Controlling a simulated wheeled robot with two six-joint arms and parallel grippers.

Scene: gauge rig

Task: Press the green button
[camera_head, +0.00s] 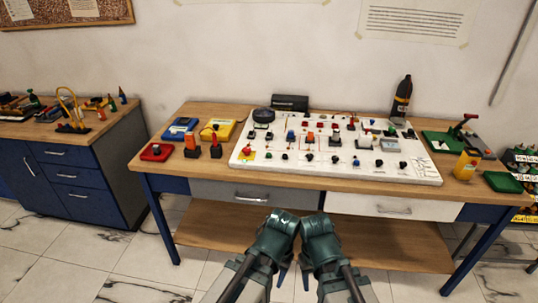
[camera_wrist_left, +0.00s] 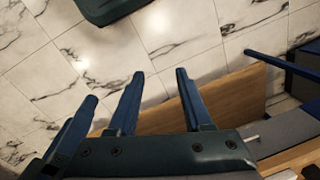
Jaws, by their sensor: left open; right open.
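A white control panel (camera_head: 300,168) lies on the workbench, carrying several small buttons, knobs and blocks in red, blue, black and dark colours. Some small dark parts on it may be green, but I cannot tell for sure which is the green button. My left gripper (camera_head: 282,276) and right gripper (camera_head: 305,276) hang side by side in front of the bench, low in the head view, well apart from the panel. In the left wrist view my left gripper (camera_wrist_left: 135,85) is open with nothing between its fingers. The right gripper is open, its fingers mostly hidden by its wrist.
The wooden workbench (camera_head: 180,125) has drawers and a lower shelf (camera_head: 385,243). Left of the panel are a red box (camera_head: 156,152), a blue box and a yellow box (camera_head: 218,130).

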